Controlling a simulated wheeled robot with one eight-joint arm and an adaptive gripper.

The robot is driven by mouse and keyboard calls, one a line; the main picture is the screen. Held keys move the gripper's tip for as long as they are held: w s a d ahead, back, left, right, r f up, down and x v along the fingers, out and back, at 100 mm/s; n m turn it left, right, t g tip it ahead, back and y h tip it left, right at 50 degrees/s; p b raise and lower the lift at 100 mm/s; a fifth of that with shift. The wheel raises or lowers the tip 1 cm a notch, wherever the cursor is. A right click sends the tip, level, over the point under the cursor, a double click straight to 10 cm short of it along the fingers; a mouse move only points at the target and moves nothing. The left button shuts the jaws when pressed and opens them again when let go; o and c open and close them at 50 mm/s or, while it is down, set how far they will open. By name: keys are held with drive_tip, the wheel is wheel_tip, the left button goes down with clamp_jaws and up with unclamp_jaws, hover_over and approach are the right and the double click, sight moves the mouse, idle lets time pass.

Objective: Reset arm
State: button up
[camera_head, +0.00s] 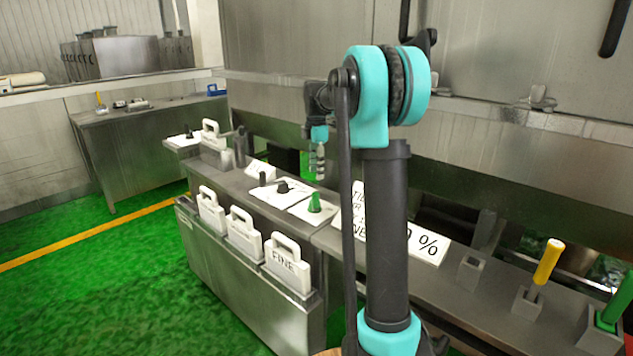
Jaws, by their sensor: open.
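My arm rises in the centre of the view, with teal joints and dark grey links, and bends over at the top. My gripper (318,160) hangs to the left of the upper joint, small and partly hidden by the arm link. It is open, points down above the bench, and nothing shows between its fingers.
A metal bench (228,185) carries a green knob (314,202), a black knob (283,187) and a yellow-handled tool (548,262) in a holder. White handled blocks (286,262) hang on its front. A large steel drum housing (500,60) stands behind. Green floor (100,270) is free at left.

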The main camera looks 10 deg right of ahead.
drive_tip(key=shift+r, duration=0.6)
drive_tip(key=s+f+m+t, duration=0.1)
drive_tip(key=s+f+m, duration=0.5)
drive_tip(key=s, duration=0.5)
drive_tip(key=s+a+f+m+t, duration=0.1)
drive_tip(key=s+f+m, duration=0.6)
drive_tip(key=s, duration=0.5)
drive_tip(key=s+f+m+t, duration=0.2)
drive_tip(key=s+f+m, duration=0.5)
drive_tip(key=s, duration=0.4)
drive_tip(key=shift+s+a+f, duration=0.2)
drive_tip(key=shift+s+f, duration=0.2)
drive_tip(key=shift+f, duration=0.05)
